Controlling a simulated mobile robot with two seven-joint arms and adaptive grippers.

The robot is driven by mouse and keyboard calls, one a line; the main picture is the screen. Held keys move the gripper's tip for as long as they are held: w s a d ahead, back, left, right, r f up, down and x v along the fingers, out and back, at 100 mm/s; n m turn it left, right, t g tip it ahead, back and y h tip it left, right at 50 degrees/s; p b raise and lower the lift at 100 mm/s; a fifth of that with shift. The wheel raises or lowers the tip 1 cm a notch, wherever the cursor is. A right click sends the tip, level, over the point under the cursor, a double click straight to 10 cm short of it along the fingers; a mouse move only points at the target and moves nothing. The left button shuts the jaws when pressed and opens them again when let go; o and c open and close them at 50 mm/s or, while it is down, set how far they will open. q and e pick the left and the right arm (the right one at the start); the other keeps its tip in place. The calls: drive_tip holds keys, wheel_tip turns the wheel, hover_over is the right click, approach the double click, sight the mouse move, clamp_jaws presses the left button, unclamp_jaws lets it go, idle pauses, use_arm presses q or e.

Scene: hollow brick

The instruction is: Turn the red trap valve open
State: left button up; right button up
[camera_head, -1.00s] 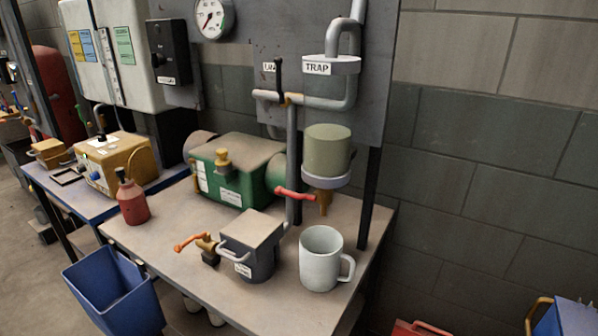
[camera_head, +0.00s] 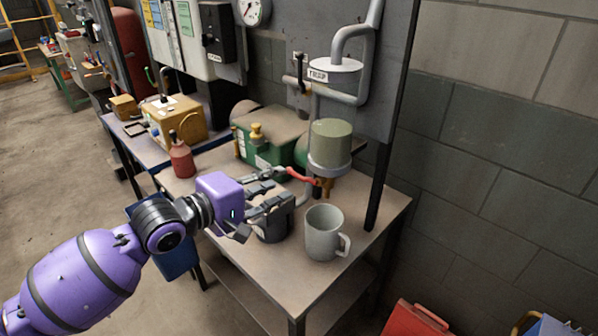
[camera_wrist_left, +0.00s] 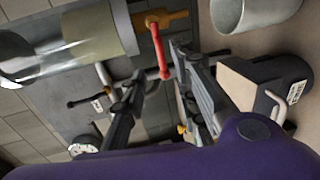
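The red trap valve handle (camera_head: 301,175) sticks out to the left from the brass fitting (camera_head: 325,186) under the trap's olive-green bowl (camera_head: 331,142). My left gripper (camera_head: 284,184) reaches in from the left, its fingers spread, just left of the handle. In the left wrist view the red handle (camera_wrist_left: 161,52) points down the picture, its free end in the gap between the open fingertips (camera_wrist_left: 160,64). I cannot tell whether a finger touches it. My right gripper is out of view.
A grey mug (camera_head: 322,236) stands below the trap on the bench (camera_head: 250,262). A green machine (camera_head: 268,140) and a red bottle (camera_head: 181,160) stand behind. A dark post (camera_head: 385,160) rises right of the trap.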

sight(295, 175)
use_arm(q)
drive_tip(key=x, duration=0.7)
drive_tip(key=shift+w+d+f, duration=0.1)
drive_tip(key=shift+w+f, duration=0.05)
drive_tip(key=shift+f, duration=0.05)
clamp_jaws()
